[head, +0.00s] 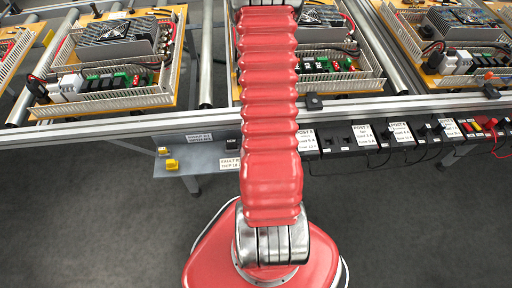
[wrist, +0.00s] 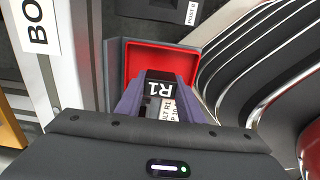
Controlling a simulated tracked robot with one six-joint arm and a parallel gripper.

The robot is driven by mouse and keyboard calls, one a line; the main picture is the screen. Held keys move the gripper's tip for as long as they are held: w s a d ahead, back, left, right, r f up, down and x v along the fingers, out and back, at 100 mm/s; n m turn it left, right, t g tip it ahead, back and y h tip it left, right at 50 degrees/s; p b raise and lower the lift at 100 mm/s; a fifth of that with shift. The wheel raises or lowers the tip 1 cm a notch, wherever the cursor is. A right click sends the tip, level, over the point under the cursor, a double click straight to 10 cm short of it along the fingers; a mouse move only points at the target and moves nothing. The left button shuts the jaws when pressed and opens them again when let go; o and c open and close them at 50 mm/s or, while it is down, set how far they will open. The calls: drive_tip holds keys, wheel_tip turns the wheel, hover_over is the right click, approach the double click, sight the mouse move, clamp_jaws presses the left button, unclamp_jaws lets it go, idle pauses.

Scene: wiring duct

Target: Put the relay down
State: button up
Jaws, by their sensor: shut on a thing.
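In the wrist view my gripper (wrist: 160,84) is shut on the relay (wrist: 158,78), a dark block with a white "R1" marking. A paler label, partly readable, shows just below the marking. The purple-grey fingers sit on either side of the relay. A grey tray with a red inside (wrist: 188,60) lies around and beyond the fingertips. I cannot tell whether the relay touches the tray's floor. In the head view my red arm hides the gripper, the relay and the tray.
In the wrist view, a white label strip (wrist: 38,25) runs at left. In the head view, boards with components (head: 105,65) stand on the roller conveyor. A row of labelled black posts (head: 365,137) lines its front rail, beside a grey shelf (head: 205,160) with yellow pieces.

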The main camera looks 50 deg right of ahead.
drive_tip(key=shift+f, duration=1.2)
drive_tip(key=o, duration=1)
drive_tip(key=shift+r, duration=6.05)
